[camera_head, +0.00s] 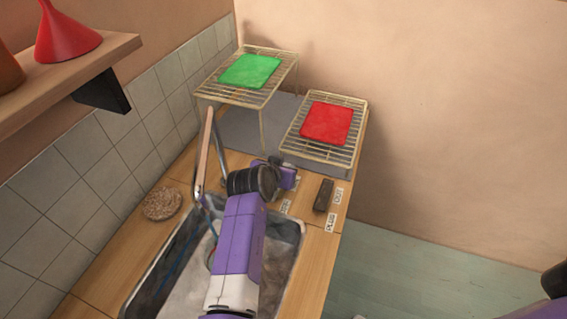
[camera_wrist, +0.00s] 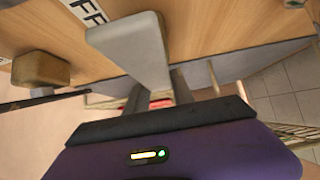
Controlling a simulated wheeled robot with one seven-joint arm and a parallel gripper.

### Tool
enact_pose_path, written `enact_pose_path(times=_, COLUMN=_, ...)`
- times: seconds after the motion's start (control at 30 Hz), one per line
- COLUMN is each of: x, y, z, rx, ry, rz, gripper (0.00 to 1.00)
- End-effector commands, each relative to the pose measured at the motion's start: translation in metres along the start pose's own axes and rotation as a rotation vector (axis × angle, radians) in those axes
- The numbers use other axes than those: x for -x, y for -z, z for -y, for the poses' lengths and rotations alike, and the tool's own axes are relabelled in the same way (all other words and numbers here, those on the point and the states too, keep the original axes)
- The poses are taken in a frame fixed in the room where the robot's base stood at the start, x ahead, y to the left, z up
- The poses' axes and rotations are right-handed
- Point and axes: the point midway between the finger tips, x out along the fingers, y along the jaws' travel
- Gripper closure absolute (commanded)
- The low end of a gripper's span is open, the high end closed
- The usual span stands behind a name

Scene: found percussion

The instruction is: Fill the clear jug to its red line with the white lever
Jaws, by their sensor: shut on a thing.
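A pale grey-white lever (camera_wrist: 135,48) shows in the wrist view, between the fingers of my gripper (camera_wrist: 168,92). My gripper is shut on it. In the head view my gripper (camera_head: 283,175) is at the counter beyond the sink, and my own arm hides the lever. The clear jug cannot be made out for certain. A small curved edge shows in the sink (camera_head: 290,262) just left of my arm, but most of that spot is hidden. The red line and any water level are not visible.
A tall tap (camera_head: 222,160) with a wooden strip stands at the sink's back left. A dark brown block (camera_head: 323,195) sits right of my gripper among small labels. Behind are wire racks with a green mat (camera_head: 250,70) and a red mat (camera_head: 327,123). A round cork-coloured pad (camera_head: 162,203) lies left.

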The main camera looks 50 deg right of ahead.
Motion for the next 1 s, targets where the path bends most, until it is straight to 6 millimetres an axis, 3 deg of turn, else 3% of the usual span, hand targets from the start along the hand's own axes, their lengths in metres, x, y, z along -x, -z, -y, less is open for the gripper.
enact_pose_path(times=0.2, x=0.0, y=0.0, z=0.0, rx=0.0, ry=0.0, rz=0.0, gripper=1.0)
enact_pose_path(times=0.23, x=0.0, y=0.0, z=0.0, rx=0.0, ry=0.0, rz=0.0, gripper=0.67)
enact_pose_path(times=0.33, x=0.0, y=0.0, z=0.0, rx=0.0, ry=0.0, rz=0.0, gripper=0.49)
enact_pose_path(times=0.7, x=0.004, y=-0.001, z=0.001, rx=0.0, ry=0.002, rz=-0.001, gripper=0.49)
enact_pose_path(times=1.0, x=0.048, y=-0.001, z=0.002, rx=-0.001, ry=0.004, rz=-0.002, gripper=0.49)
